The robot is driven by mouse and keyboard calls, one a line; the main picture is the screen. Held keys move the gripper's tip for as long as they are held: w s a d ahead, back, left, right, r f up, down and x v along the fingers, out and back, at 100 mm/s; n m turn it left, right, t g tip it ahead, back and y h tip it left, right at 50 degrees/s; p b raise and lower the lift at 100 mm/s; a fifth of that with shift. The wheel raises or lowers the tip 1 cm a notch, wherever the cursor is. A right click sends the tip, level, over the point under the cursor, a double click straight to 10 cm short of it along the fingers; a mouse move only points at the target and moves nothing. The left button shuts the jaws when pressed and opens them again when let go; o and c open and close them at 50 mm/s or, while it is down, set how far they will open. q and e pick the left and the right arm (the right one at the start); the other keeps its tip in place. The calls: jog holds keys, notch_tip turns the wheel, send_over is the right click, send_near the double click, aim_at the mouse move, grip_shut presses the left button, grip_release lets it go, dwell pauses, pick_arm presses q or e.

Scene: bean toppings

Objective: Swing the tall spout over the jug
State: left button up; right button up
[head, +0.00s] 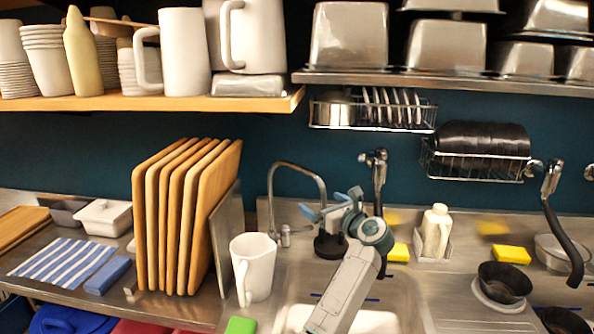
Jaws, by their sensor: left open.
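The tall spout (296,165) is a thin grey gooseneck tap at the back left of the sink. Its arch rises from a base behind the jug and bends right, its end coming down near my left gripper. The white jug (254,270) stands upright on the steel counter, left of the sink and in front of the spout's base. My left gripper (324,206) is open at the spout's down-turned end, its blue fingers on either side in the picture. I cannot tell whether they touch it. My right gripper is not in view.
Upright wooden boards (182,215) stand left of the jug. The sink (408,300) lies partly under my arm. A second dark tap (376,178) rises behind my gripper. A white bottle (436,230) and yellow sponges (511,254) are to the right. Shelves hang above.

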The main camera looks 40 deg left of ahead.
pick_arm(q)
jog(key=shift+s, duration=0.15)
jog(key=s+a+p, duration=0.2)
jog(key=s+a, duration=0.1)
jog(key=s, duration=0.7)
jog(key=shift+a, duration=0.35)
dwell(0.5)
jog(key=s+a, duration=0.6)
jog(key=s, duration=0.3)
jog(key=shift+a+p, duration=0.2)
jog(key=shift+p, duration=0.25)
dwell(0.6)
